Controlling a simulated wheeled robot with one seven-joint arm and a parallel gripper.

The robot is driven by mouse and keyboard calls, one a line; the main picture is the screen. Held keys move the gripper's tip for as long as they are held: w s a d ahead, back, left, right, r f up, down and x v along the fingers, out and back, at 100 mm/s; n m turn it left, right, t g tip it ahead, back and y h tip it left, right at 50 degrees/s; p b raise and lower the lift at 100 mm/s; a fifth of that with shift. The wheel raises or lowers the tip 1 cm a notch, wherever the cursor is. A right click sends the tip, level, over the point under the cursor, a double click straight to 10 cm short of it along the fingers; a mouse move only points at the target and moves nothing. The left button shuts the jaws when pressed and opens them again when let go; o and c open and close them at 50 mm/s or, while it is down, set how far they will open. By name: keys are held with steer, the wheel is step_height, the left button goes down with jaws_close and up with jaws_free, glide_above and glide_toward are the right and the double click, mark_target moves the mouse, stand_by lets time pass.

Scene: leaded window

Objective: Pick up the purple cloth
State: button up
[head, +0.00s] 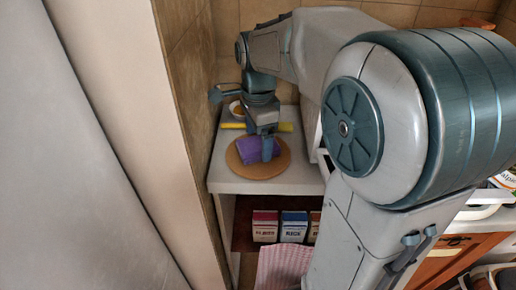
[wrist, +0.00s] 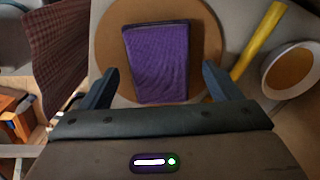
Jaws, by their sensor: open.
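The purple cloth (head: 247,150) lies folded on a round wooden board (head: 258,170) on the white counter. In the wrist view the cloth (wrist: 157,63) is a dark purple rectangle on the round board (wrist: 110,48). My gripper (head: 268,155) points down over the cloth in the head view and partly hides it. In the wrist view my gripper (wrist: 160,85) has its two fingers spread wide, one on each side of the cloth's near end. Nothing is between the fingers' tips except the cloth below; I cannot tell the exact height above it.
A yellow stick-like object (wrist: 258,40) and a bowl with orange-brown contents (wrist: 293,71) lie beside the board. A wall stands close on the left of the counter (head: 227,184). Boxes (head: 293,226) and a pink checked cloth (head: 283,265) are below.

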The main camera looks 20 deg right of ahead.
steer(key=shift+f, duration=0.6)
steer(key=c, duration=1.2)
steer(key=shift+o, duration=0.2)
